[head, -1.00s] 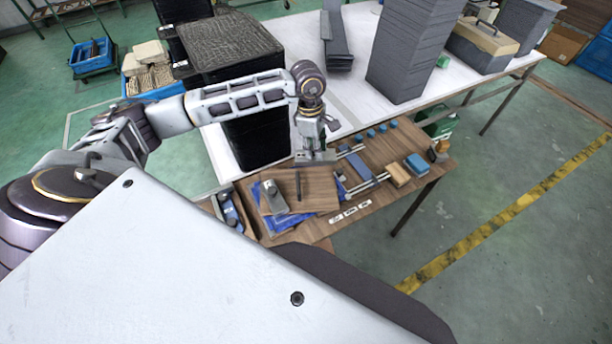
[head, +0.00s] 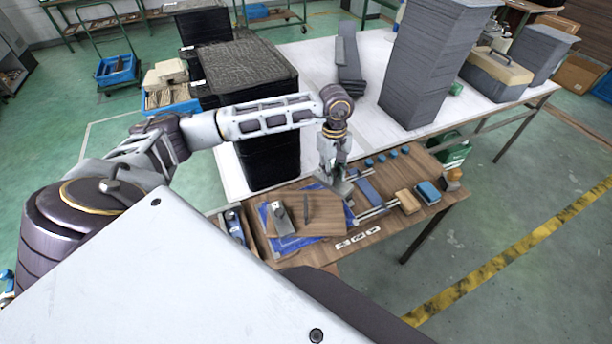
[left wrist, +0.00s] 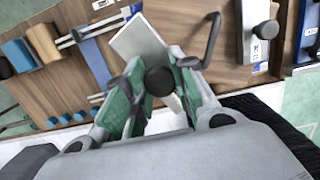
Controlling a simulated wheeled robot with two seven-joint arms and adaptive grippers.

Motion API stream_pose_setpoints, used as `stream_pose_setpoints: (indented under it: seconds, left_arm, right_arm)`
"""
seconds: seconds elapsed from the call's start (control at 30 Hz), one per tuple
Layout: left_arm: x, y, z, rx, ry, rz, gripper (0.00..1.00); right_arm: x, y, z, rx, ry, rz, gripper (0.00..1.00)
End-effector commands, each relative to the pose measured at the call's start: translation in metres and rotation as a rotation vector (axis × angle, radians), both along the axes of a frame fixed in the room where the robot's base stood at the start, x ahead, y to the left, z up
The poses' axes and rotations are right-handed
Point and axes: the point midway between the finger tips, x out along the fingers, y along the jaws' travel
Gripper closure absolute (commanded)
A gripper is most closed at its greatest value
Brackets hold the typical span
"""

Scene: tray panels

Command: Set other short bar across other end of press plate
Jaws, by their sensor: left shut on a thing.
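A brown wooden board (head: 325,222), perhaps the press plate, lies left of the gripper on blue sheets. A grey block with a dark knob (head: 283,216) also sits on the board. My right gripper is not in view.
A blue bar with metal rods (head: 369,192) lies close to the right of the gripper. Beyond it are a tan block (head: 407,201) and a blue block (head: 429,192). Several blue caps line the back edge. A tall grey stack (head: 425,70) stands on the white table behind.

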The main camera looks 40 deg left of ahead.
Motion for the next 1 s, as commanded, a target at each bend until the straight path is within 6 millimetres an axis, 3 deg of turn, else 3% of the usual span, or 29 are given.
stream_pose_setpoints:
  seconds: [0.5, 1.0]
  left_arm:
    - [0.0007, -0.001, 0.0009, 0.0, -0.001, -0.328, 1.0]
    - [0.0006, -0.0007, 0.0007, 0.0, -0.001, -0.411, 1.0]
  right_arm:
    - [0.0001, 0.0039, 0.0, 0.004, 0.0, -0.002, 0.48]
    - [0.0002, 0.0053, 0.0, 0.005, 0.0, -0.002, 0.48]
